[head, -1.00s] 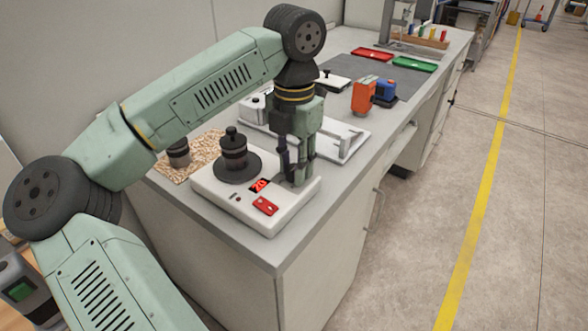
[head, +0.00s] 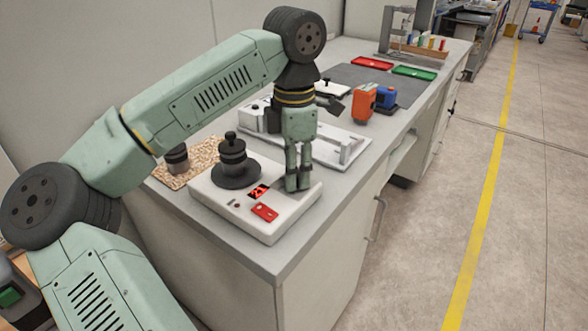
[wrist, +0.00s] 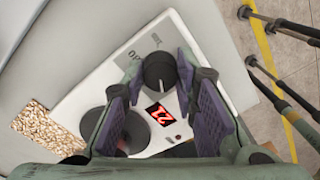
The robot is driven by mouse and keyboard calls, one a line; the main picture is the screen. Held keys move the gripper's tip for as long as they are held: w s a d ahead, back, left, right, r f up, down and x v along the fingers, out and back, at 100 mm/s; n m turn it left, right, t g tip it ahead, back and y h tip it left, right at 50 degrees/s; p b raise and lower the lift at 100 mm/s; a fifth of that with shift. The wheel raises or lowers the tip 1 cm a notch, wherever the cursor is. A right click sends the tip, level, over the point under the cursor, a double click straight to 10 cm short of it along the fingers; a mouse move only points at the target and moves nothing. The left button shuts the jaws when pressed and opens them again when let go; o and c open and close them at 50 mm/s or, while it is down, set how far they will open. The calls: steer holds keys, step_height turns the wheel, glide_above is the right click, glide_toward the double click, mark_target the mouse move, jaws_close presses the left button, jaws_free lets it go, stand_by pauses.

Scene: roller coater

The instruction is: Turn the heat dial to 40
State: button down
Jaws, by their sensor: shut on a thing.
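The white heating unit (head: 222,208) stands on the near end of the bench, with a dark round plate, a red display and a red switch (head: 264,212) on top. The black heat dial (wrist: 160,72) sits at the unit's right side. In the wrist view it lies between my fingers; in the head view they hide it. My gripper (head: 298,184) points down and is shut on the dial. The red display (wrist: 160,113) seems to read 22 in the wrist view; in the head view it is partly unclear.
A dark lidded vessel (head: 232,150) stands on the round plate, close left of my gripper. A speckled mat (head: 200,168) with a dark jar (head: 177,157) lies farther left. A white fixture (head: 340,150) and an orange device (head: 365,102) stand behind my gripper.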

stand_by(0.4)
steer(key=c, duration=1.3)
jaws_free()
steer(key=shift+r, duration=0.15)
step_height(320, 180, up, 12)
steer(key=shift+f, duration=0.1)
